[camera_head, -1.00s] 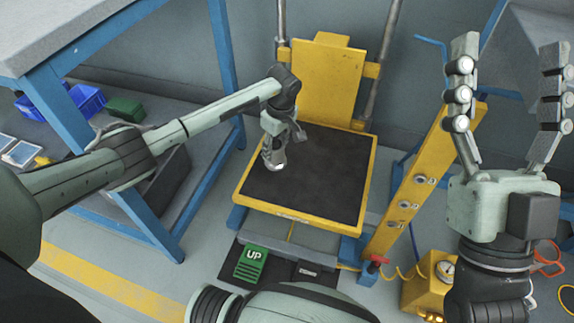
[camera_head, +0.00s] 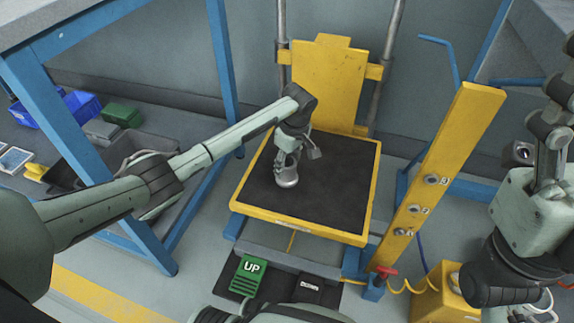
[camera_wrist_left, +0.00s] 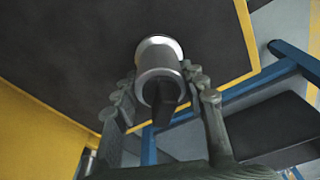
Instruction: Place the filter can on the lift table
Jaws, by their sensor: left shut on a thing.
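The filter can (camera_head: 288,180) is a small silvery-grey cylinder. My left gripper (camera_head: 287,160) is shut on it, over the middle of the lift table's black top. In the left wrist view the can (camera_wrist_left: 158,60) sits between the two fingers of my left gripper (camera_wrist_left: 160,95), its bright rim against the black surface. I cannot tell whether the can touches the top. The lift table (camera_head: 290,228) has a yellow rim and a yellow back plate. My right gripper (camera_head: 556,110) is at the right edge, partly cut off, so its opening cannot be judged.
A yellow post (camera_head: 445,150) with round buttons stands right of the table. A green UP pedal (camera_head: 249,276) lies on the floor in front. A blue-framed bench (camera_head: 150,235) with bins stands at left. The black top around the can is clear.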

